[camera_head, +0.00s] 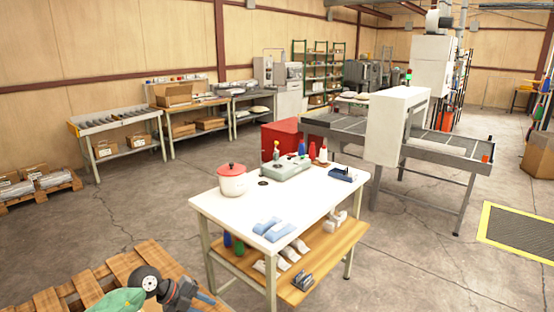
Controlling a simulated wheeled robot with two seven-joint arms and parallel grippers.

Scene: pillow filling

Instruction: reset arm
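A gripper that appears to be my left one (201,301) shows at the bottom left edge, low in front of the wooden pallet. Its dark body and round black-and-white joint are visible, with blue tips pointing right. The picture's edge cuts it off, and the tips are too small to tell whether they are apart. It is to the left of the white-topped table (293,215) and apart from it. A green item (118,301) shows beside the arm; I cannot tell what it is. My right gripper is not in view.
The table holds a red-lidded pot (232,180), a grey-green device (287,169), several bottles and blue folded items (273,229). Its wooden lower shelf (338,244) carries white items. A wooden pallet (45,300) lies at bottom left. A conveyor (445,155) stands behind.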

